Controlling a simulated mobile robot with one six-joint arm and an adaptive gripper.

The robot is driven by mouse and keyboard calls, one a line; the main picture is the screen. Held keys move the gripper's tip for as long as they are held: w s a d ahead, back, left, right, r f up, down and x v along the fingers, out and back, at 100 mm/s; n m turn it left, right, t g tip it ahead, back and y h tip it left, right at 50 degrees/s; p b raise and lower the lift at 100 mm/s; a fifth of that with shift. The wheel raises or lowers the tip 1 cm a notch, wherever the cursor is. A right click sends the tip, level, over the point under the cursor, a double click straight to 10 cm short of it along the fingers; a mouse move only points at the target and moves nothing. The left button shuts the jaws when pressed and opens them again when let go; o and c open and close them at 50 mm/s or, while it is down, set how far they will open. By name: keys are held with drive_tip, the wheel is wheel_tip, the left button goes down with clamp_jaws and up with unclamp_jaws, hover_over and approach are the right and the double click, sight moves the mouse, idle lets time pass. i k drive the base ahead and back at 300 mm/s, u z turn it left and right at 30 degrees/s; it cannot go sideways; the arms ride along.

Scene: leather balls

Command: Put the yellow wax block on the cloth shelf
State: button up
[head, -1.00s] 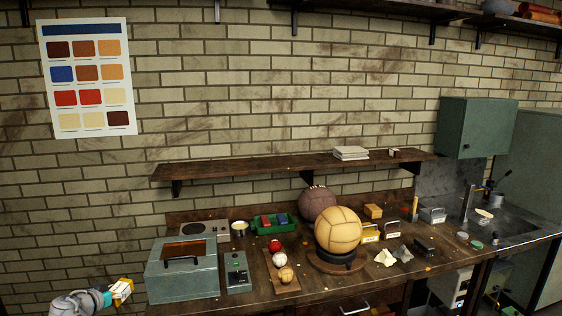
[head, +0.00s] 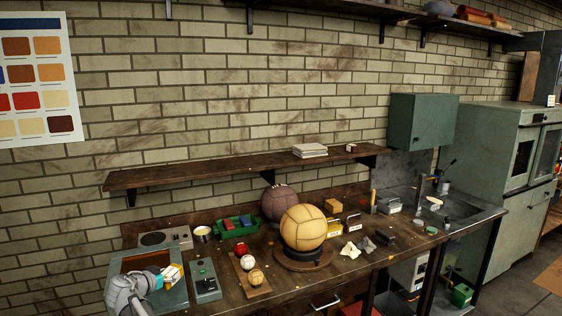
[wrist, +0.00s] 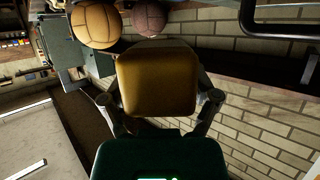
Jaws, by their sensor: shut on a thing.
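My gripper (head: 166,280) is at the lower left of the head view, in front of and over the grey-green metal box. It is shut on the yellow wax block (wrist: 157,82), which fills the middle of the wrist view between the two fingers. In the head view the block (head: 173,273) is small and partly covered by the gripper. The cloth shelf (head: 215,171) is a long dark wooden board on the brick wall above the bench. A stack of folded white cloths (head: 310,150) lies on its right part, with a small pale item (head: 351,147) farther right.
The shelf's left and middle are bare. Below it, the bench holds a large tan ball (head: 303,228) on a stand, a dark ball (head: 279,203), a green tray (head: 236,228) and small balls on a board (head: 252,282). A green cabinet (head: 423,121) hangs at right.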

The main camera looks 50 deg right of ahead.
sight(194, 172)
drive_tip(key=z, duration=0.8)
